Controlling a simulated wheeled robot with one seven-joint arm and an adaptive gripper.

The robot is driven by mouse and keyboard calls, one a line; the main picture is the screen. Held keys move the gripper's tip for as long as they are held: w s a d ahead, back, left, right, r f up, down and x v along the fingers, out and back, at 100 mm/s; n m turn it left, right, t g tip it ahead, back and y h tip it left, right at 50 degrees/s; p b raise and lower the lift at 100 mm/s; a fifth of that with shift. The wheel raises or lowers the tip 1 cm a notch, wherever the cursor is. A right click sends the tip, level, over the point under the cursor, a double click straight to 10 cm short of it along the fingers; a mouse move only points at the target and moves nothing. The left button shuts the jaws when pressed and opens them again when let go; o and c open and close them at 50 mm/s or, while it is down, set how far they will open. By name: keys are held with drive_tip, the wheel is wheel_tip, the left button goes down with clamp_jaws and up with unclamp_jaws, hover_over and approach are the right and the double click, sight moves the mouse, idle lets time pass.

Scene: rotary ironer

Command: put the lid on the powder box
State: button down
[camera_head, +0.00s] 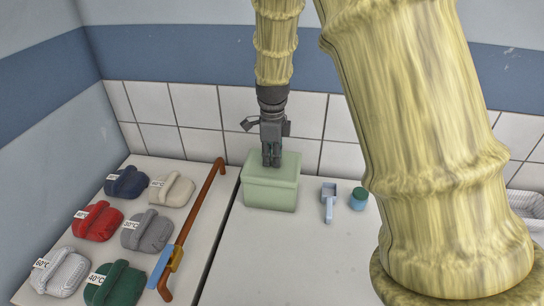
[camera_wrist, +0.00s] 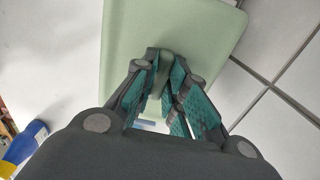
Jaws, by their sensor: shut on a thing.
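The powder box (camera_head: 270,197) is a pale green box on the white counter, near the tiled wall. Its pale green lid (camera_head: 289,163) lies over the box top with its rim lined up with the walls; I cannot tell whether it is fully seated. In the wrist view the lid (camera_wrist: 190,25) fills the top middle. My gripper (camera_head: 271,161) comes down from above and is shut on the lid's raised handle. The teal finger pads (camera_wrist: 166,85) stand on both sides of the handle. The box walls are hidden in the wrist view.
At left are several labelled cloth bundles (camera_head: 97,221) and an orange-brown bar (camera_head: 200,215). The counter front is clear.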

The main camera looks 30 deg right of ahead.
drive_tip(key=shift+f, duration=0.75)
idle(1.0)
drive_tip(key=c, duration=0.9)
unclamp_jaws()
drive_tip(key=shift+r+p, duration=0.15)
drive_tip(key=shift+p, duration=0.25)
drive_tip(key=shift+r+p, duration=2.65)
drive_tip(key=shift+r, duration=0.75)
